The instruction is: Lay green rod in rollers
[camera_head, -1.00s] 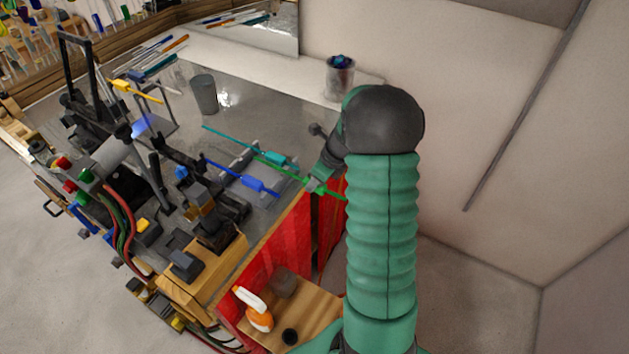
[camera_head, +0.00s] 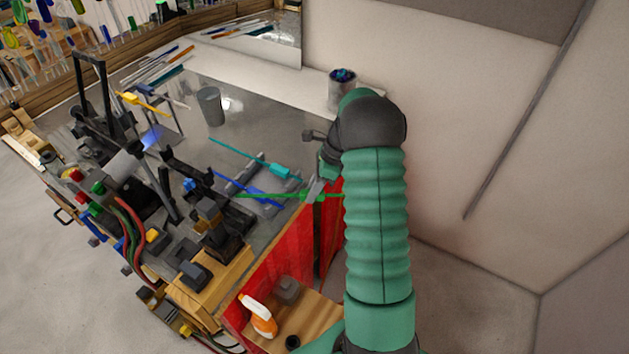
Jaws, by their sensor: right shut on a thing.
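The green rod (camera_head: 268,195) lies across the view above the right edge of the bench, roughly level in the picture. My right gripper (camera_head: 317,191) is shut on it near its right end. The rod's left part passes over or close by the blue rod; I cannot tell the height gap. A dark metal fixture (camera_head: 222,232) with upright parts stands on the bench left of the rod's tip; I cannot make out which parts are the rollers. My left gripper is not in view.
A blue rod (camera_head: 240,186) and a teal rod (camera_head: 272,167) lie on a grey rack close to the green rod. A grey cup (camera_head: 211,106) stands farther back. A torch (camera_head: 128,165) with hoses is at left.

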